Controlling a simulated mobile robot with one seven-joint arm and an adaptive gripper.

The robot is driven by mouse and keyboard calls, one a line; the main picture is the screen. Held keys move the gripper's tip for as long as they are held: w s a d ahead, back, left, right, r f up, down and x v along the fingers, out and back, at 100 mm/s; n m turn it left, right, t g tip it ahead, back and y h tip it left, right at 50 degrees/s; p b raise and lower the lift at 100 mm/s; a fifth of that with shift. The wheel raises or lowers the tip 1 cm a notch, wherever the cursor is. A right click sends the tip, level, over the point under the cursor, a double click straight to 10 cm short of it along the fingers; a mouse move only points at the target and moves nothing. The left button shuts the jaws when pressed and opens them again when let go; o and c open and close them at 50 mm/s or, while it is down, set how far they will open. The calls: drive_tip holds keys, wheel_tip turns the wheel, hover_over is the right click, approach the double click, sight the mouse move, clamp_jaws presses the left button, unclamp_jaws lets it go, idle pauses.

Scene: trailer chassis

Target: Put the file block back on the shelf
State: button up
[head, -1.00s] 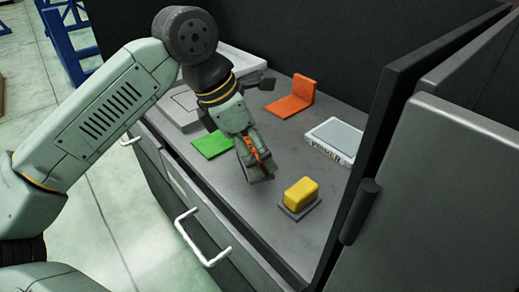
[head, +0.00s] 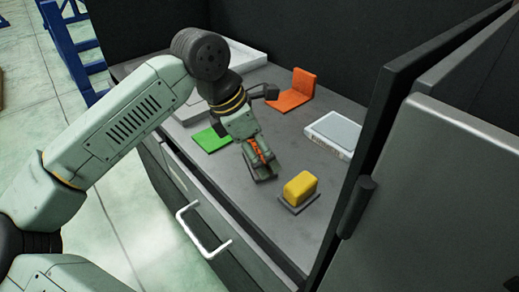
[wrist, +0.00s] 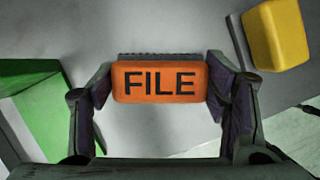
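The file block is orange with FILE in black letters. It sits between the fingers of my gripper in the wrist view (wrist: 160,82), with both finger pads against its ends. In the head view only a bit of its orange shows between the fingers. A dark ridged strip shows along its far edge in the wrist view. My gripper (head: 263,170) is shut on the block, low over the grey worktop, left of the yellow block. I cannot tell whether the block touches the worktop. I cannot make out which surface is the shelf.
A yellow block (head: 299,187) on a dark pad is close on the right. A green plate (head: 208,139) lies to the left. An orange L-shaped bracket (head: 293,92) and a pale box (head: 335,131) are behind. The cabinet door (head: 440,195) bounds the right side.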

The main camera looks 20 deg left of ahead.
drive_tip(key=o, duration=0.4)
drive_tip(key=shift+r, duration=0.1)
drive_tip(key=shift+r+p, duration=0.25)
drive_tip(key=shift+p, duration=0.15)
drive_tip(key=b+v, duration=0.1)
drive_tip(key=v, duration=1)
drive_tip(key=shift+a+r+b, duration=0.15)
drive_tip(key=shift+r+b, duration=0.15)
drive_tip(key=shift+r, duration=0.05)
drive_tip(key=shift+s, duration=0.15)
